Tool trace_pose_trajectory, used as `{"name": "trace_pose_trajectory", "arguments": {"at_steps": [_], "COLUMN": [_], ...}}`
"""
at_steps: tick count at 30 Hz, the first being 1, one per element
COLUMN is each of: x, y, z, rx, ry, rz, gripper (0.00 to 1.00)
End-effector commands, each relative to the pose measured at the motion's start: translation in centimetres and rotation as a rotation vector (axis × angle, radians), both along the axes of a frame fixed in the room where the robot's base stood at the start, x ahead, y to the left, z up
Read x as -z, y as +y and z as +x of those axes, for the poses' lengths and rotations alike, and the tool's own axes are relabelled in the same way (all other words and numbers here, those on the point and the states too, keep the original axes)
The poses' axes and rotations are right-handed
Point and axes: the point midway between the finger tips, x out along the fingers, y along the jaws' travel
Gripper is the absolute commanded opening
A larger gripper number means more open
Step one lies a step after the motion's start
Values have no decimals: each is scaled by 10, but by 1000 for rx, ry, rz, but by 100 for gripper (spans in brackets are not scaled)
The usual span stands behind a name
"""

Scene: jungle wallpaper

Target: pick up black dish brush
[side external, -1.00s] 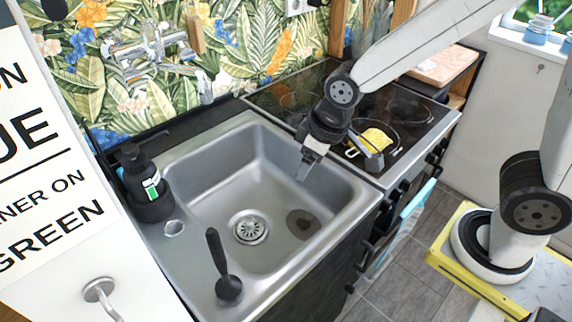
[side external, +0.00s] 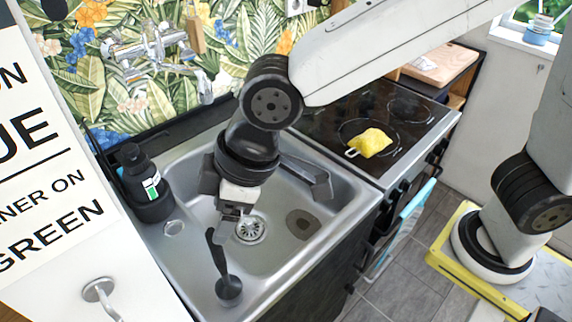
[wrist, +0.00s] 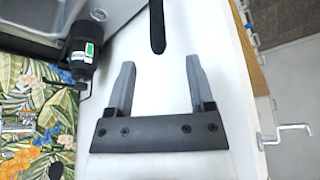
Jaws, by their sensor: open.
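The black dish brush (side external: 219,253) stands at the front edge of the sink, its round head (side external: 228,289) down on the rim and its handle pointing up and tilted slightly left. In the wrist view, part of a dark handle (wrist: 157,27) shows at the top, between and beyond the fingertips. My gripper (side external: 232,222) is open and empty, over the sink beside the upper end of the handle. In the wrist view my gripper (wrist: 157,72) has its two fingers well apart. The brush head is out of the wrist view.
A black soap bottle (side external: 141,180) stands in a dark holder at the sink's left rim. The faucet (side external: 160,55) is on the back wall. A white panel with lettering borders the left.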

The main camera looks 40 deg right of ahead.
Motion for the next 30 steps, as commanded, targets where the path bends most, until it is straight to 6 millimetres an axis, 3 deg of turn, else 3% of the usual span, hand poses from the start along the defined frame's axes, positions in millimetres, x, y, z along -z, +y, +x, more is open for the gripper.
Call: {"name": "trace_pose_trajectory", "arguments": {"at_steps": [9,20,30], "x": [21,26,55], "y": [6,8,17], "z": [5,7,15], "rx": [1,1,1], "ry": [1,0,1], "rz": [-1,-1,-3], "gripper": [69,69,69]}}
